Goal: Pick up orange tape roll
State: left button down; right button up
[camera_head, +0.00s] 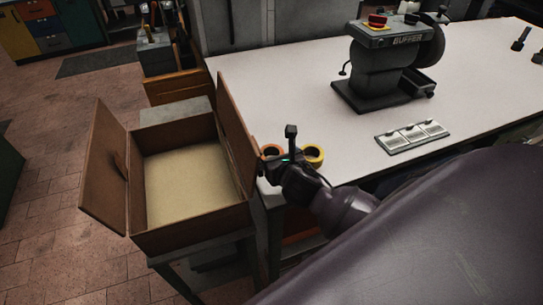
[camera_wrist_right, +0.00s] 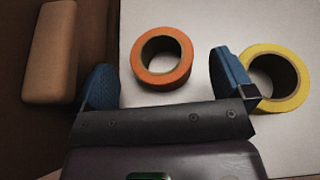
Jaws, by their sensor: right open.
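The orange tape roll (camera_wrist_right: 162,57) lies flat on the white table in the right wrist view, between and just ahead of the two blue fingers of my right gripper (camera_wrist_right: 165,88). The right gripper is open and holds nothing; its right finger is close to the yellow tape roll (camera_wrist_right: 277,78). My left gripper is not in view.
An open brown box (camera_head: 190,228) with raised flaps stands left of the table. A tan block (camera_wrist_right: 49,53) shows at left in the wrist view. A buffer machine (camera_head: 383,62) and a small panel (camera_head: 412,136) sit on the white table (camera_head: 290,90), whose middle is clear.

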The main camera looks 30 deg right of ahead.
aim_at(269, 150)
jog(key=shift+x, duration=1.6)
jog(key=shift+f, duration=0.15)
jog(key=c, duration=0.9)
jog(key=shift+c, duration=0.2)
